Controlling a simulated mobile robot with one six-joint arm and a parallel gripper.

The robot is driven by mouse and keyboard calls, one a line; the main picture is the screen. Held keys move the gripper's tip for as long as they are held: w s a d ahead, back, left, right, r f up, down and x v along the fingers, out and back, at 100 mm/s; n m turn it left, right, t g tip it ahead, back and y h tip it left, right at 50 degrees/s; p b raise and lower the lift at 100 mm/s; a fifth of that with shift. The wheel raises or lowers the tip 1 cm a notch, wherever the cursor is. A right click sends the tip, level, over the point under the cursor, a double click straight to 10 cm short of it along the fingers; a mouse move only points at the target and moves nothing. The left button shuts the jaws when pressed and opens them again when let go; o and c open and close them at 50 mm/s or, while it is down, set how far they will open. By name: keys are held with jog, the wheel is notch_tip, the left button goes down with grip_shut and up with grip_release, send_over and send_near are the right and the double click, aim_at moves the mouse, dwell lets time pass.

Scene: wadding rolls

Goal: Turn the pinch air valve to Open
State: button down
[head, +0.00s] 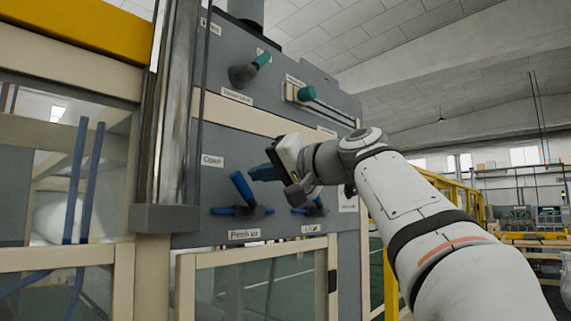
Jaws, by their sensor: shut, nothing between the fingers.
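The pinch air valve has a blue lever (242,189) on the grey panel, above a label (244,234) reading "Pinch air". The lever points up and leans left, its upper end towards the "Open" label (212,160). Its blue pipe (224,211) runs level at the left of the valve body. My gripper (254,173) is just right of the lever's upper end, fingers shut and empty. In this view a small gap shows between the fingers and the lever; the depth between them is hard to judge.
A second blue valve (312,208) sits to the right, partly behind my wrist. A metal column (165,110) stands left of the panel. A beige-framed clear guard (255,256) is below.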

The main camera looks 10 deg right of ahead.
jog(key=s+d+r, duration=0.2)
jog(key=s+d, duration=0.5)
jog(key=d, duration=0.1)
jog(key=shift+d, duration=0.25)
jog(key=shift+r, duration=0.1)
